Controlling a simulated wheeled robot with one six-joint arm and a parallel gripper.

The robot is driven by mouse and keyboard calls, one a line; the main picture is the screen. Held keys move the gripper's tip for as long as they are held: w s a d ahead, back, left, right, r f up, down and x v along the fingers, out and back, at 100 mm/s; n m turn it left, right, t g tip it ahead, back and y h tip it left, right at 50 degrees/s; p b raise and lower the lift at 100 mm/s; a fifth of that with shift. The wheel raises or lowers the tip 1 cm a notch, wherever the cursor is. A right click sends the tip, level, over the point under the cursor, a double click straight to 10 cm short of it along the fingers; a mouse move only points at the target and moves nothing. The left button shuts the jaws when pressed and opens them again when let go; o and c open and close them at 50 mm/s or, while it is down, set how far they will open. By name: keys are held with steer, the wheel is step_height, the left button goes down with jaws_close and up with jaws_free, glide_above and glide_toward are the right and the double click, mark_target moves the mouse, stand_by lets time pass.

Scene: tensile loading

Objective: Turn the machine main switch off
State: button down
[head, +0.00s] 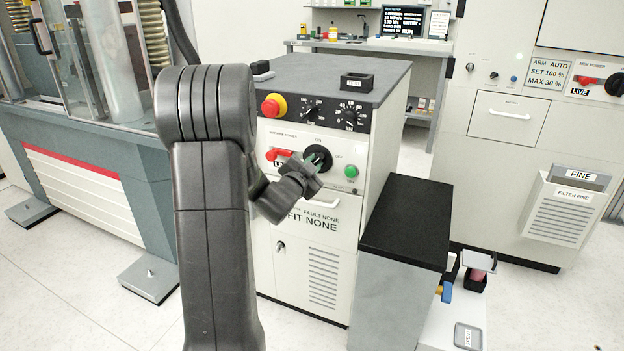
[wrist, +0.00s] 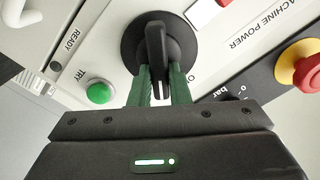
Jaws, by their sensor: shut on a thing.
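The machine main switch is a large black rotary knob (head: 318,158) on the front of the white cabinet, beside the small lettering MACHINE POWER. In the wrist view its raised black handle (wrist: 156,50) stands near upright in the picture. My gripper (head: 312,170) is at the knob, and its green fingers (wrist: 158,84) are shut on the handle, one on each side. In the head view my gripper covers part of the knob, so its setting cannot be read there. A red lever (head: 278,154) with a LIVE plate is just left of the knob.
A green button (head: 351,171) sits close to the knob's lower right. A red and yellow emergency stop (head: 273,105) and two smaller black dials (head: 311,112) are above. A drawer handle (head: 320,203) is below. A black-topped block (head: 405,225) stands right of the cabinet.

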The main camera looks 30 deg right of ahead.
steer(key=shift+s+d+f+m+b, duration=0.1)
steer(key=shift+f+m+b, duration=0.05)
steer(key=shift+m+b, duration=1.55)
steer(key=shift+s+f+m+b, duration=0.1)
steer(key=shift+f+m+b, duration=0.1)
steer(key=shift+m+b, duration=1.55)
steer(key=shift+d+f+m+b, duration=0.1)
steer(key=shift+f+m+b, duration=0.05)
steer(key=shift+m+b, duration=1.55)
steer(key=c, duration=1.4)
jaws_free()
steer(key=shift+o, duration=0.2)
steer(key=shift+a, duration=0.1)
steer(key=p+v, duration=0.1)
steer(key=v, duration=1.2)
steer(key=shift+s+a+p, duration=0.25)
steer(key=shift+a+p, duration=0.05)
steer(key=shift+p, duration=0.05)
steer(key=shift+d, duration=0.1)
